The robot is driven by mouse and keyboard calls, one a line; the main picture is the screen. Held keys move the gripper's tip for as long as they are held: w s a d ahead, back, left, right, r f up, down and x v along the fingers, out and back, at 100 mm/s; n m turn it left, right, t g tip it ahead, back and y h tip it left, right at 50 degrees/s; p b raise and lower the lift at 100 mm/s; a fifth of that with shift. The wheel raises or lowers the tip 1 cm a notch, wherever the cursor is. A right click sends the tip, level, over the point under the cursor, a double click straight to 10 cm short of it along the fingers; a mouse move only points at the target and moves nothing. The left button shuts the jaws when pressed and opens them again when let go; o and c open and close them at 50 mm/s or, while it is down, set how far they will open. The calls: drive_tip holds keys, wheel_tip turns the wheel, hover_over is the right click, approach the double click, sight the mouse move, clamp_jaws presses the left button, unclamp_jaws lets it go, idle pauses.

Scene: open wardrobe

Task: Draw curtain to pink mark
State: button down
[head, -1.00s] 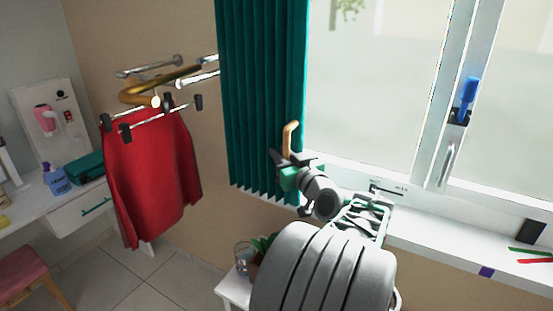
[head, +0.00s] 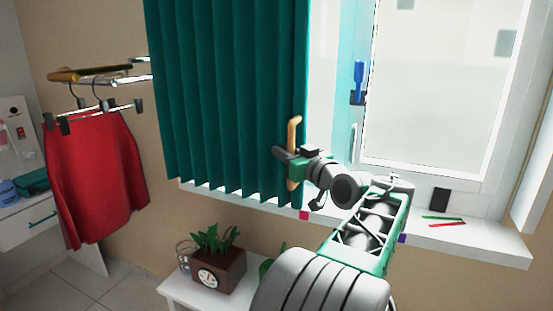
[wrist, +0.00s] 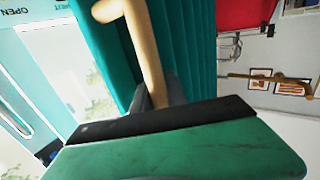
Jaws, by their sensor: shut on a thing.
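The teal curtain (head: 225,100) hangs in folds over the left part of the window. A tan wooden handle (head: 294,135) is at its right edge. My gripper (head: 285,156) is shut on this handle. In the wrist view the handle (wrist: 146,50) rises from between the jaws, which are mostly hidden behind the green gripper body, with the curtain (wrist: 195,40) behind it. A purple mark (head: 402,238) is farther right on the same sill edge.
A dark block (head: 439,201) and green and red sticks lie on the sill (head: 480,242). A potted plant (head: 217,262) stands below. A red skirt (head: 95,175) hangs at left.

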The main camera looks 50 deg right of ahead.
drive_tip(key=shift+s+d, duration=0.1)
drive_tip(key=shift+s, duration=0.3)
drive_tip(key=c, duration=1.6)
unclamp_jaws()
drive_tip(key=b+v, duration=0.1)
drive_tip(key=v, duration=0.6)
drive_tip(key=shift+s, duration=0.3)
drive_tip(key=shift+r, duration=0.1)
